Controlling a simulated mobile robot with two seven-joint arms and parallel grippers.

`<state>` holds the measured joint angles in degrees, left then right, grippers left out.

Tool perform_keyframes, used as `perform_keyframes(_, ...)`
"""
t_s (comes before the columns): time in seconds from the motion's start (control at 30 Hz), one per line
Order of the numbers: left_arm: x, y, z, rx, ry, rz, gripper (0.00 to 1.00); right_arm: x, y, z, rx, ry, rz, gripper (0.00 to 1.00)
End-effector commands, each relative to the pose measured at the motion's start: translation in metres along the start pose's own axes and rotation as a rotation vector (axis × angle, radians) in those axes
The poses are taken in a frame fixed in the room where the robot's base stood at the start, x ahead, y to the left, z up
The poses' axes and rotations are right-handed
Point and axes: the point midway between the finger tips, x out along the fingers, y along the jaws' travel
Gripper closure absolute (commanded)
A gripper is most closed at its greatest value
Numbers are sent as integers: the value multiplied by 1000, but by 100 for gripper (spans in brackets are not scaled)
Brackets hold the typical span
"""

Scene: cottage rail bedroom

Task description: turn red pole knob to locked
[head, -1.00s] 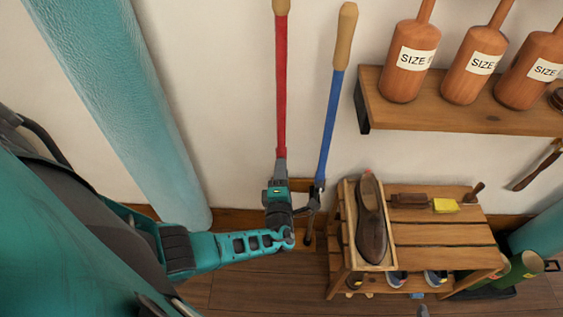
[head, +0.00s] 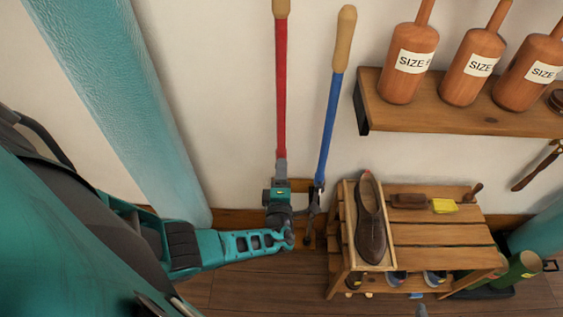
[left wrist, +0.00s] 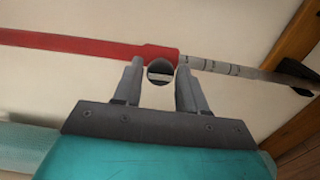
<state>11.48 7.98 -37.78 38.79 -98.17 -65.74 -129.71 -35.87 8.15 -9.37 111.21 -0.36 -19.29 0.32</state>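The red pole (head: 281,95) leans upright against the wall, with a wooden grip on top and a grey lower section. In the left wrist view the red pole (left wrist: 70,45) runs across the picture. Its round grey knob (left wrist: 160,72) faces the camera, with a pale slot lying roughly level. My left gripper (left wrist: 159,78) is open, one finger on each side of the knob. A narrow gap seems to show on either side; contact is unclear. In the head view my left gripper (head: 279,190) covers the knob at the pole's lower part.
A blue pole (head: 329,125) leans close to the right of the red one. A slatted wooden rack (head: 440,230) with a dark shoe (head: 370,225) stands right of my gripper. A wall shelf (head: 450,115) holds several labelled wooden forms. A teal post (head: 120,100) stands at the left.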

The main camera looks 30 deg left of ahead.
Motion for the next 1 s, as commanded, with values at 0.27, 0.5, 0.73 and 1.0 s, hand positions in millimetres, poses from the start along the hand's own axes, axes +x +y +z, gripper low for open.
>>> perform_keyframes(0.27,0,0,0,-1,0,-1,43,0,0,0,0,0,0,26)
perform_keyframes(0.5,-9,0,0,-1,-1,-3,43,-2,0,-3,0,1,0,26)
perform_keyframes(0.73,-53,1,0,-2,-2,-6,43,-7,1,-11,-1,1,0,26)
perform_keyframes(1.0,-108,0,0,-1,0,-4,43,-11,1,-16,-1,1,1,26)
